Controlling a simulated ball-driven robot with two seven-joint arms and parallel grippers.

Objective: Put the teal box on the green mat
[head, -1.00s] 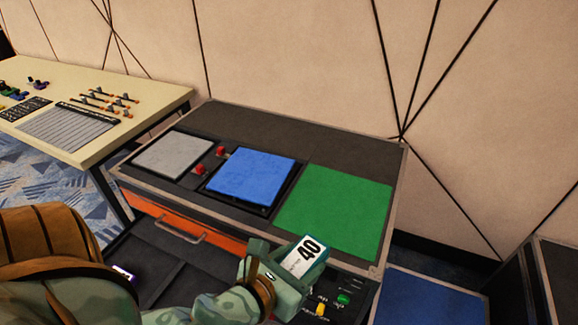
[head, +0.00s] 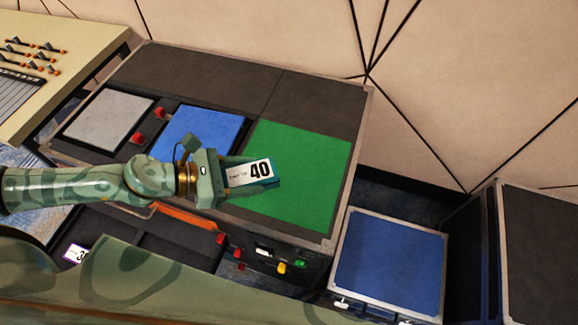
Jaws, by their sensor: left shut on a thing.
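The teal box (head: 262,183) carries a white label reading 40. My left gripper (head: 238,176) is shut on it, with the box sticking out to the right of the fingers. The green mat (head: 305,179) lies flat on the dark console top. In the head view the box overlaps the left part of the mat. I cannot tell whether it touches the mat or hangs above it. My right gripper is not in view.
A blue mat (head: 203,132) and a grey mat (head: 108,119) lie left of the green mat. Red buttons (head: 137,138) stand between them. A blue-topped stand (head: 390,260) is at the lower right. Most of the green mat is bare.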

